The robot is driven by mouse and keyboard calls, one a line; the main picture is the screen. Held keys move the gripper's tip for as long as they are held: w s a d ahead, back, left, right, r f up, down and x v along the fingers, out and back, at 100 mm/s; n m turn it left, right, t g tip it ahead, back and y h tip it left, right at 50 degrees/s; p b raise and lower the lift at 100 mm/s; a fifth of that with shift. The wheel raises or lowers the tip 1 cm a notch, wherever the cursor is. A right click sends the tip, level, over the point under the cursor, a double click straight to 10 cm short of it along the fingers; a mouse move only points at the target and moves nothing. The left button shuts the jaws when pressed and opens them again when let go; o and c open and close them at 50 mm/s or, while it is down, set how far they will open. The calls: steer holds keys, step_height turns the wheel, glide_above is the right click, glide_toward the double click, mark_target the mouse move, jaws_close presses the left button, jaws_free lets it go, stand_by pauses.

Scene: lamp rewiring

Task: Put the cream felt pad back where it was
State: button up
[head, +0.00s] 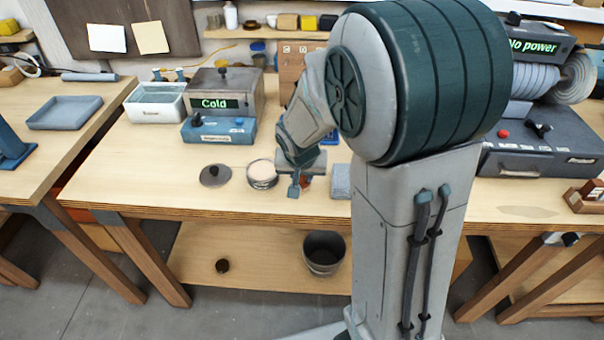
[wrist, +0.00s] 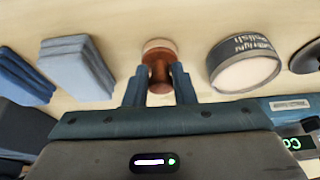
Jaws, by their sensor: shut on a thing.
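The cream felt pad (wrist: 157,44) shows in the wrist view as a pale round edge on a spool-shaped brown handle (wrist: 160,70). My gripper (wrist: 158,82) has its two fingers on either side of this handle and is shut on it. In the head view my gripper (head: 294,188) hangs over the front part of the bench, just right of the open round tin (head: 262,174). The pad is too small to make out there. The tin (wrist: 245,65) has a pale cream filling and "polish" lettering. I cannot tell if the pad touches the bench.
A dark round lid (head: 214,175) lies left of the tin. A grey folded stack (wrist: 76,66) and a blue one (wrist: 22,76) lie on the other side of my gripper. A blue box (head: 219,131) and a "Cold" unit (head: 224,103) stand behind. A bin (head: 324,254) is below.

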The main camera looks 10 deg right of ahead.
steer(key=shift+f, duration=0.2)
steer(key=o, duration=1)
steer(key=shift+r, duration=0.1)
steer(key=shift+s+r, duration=0.1)
steer(key=shift+r, duration=0.5)
steer(key=v, duration=1)
steer(key=s+n, duration=0.1)
steer(key=s, duration=0.4)
steer(key=s+d+n+y, duration=0.1)
steer(key=s, duration=0.4)
steer(key=s+n+g, duration=0.1)
steer(key=s, duration=0.4)
steer(key=shift+s+d+f+n, duration=0.1)
steer(key=shift+s+d+n, duration=0.2)
steer(key=shift+s, duration=0.1)
